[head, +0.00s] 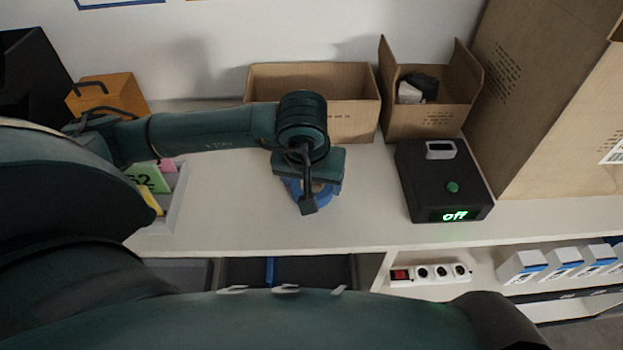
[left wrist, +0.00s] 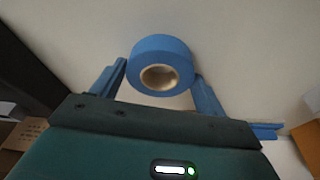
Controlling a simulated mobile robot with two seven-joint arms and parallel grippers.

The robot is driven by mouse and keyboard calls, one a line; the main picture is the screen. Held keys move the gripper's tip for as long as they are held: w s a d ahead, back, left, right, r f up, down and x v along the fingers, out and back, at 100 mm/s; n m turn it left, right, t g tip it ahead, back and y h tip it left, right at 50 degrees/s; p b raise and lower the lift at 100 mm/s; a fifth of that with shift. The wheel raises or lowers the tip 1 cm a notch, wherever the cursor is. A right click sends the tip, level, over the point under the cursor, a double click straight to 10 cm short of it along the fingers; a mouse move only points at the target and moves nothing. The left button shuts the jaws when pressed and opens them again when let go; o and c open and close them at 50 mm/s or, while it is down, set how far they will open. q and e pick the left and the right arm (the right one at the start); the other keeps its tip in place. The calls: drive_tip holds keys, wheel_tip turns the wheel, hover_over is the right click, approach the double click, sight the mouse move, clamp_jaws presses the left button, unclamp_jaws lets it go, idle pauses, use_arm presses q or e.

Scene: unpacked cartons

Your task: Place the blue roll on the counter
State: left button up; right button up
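The blue roll (left wrist: 163,66) is a ring of blue tape with a pale core. In the left wrist view it sits between the two blue fingers of my left gripper (left wrist: 160,72), which appear to touch it on both sides. In the head view the left gripper (head: 313,190) points down over the middle of the white counter (head: 240,225), and part of the blue roll (head: 325,198) shows beneath it. The gripper hides much of the roll. I cannot tell whether the roll touches the counter. My right gripper is not in view.
Two open cartons stand at the back, a wide one (head: 350,112) and a smaller one (head: 430,118) holding items. A black device (head: 430,190) reading "off" is to the right. A tray (head: 172,215) with colored cards and an orange box (head: 122,93) are left. Counter around the gripper is clear.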

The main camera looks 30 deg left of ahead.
use_arm(q)
drive_tip(key=o, duration=0.4)
drive_tip(key=shift+c, duration=0.2)
drive_tip(key=shift+r+p, duration=0.35)
drive_tip(key=shift+p, duration=0.05)
drive_tip(key=b+v, duration=0.1)
drive_tip(key=v, duration=1)
drive_tip(key=shift+s+r, duration=0.2)
drive_tip(key=shift+r, duration=0.15)
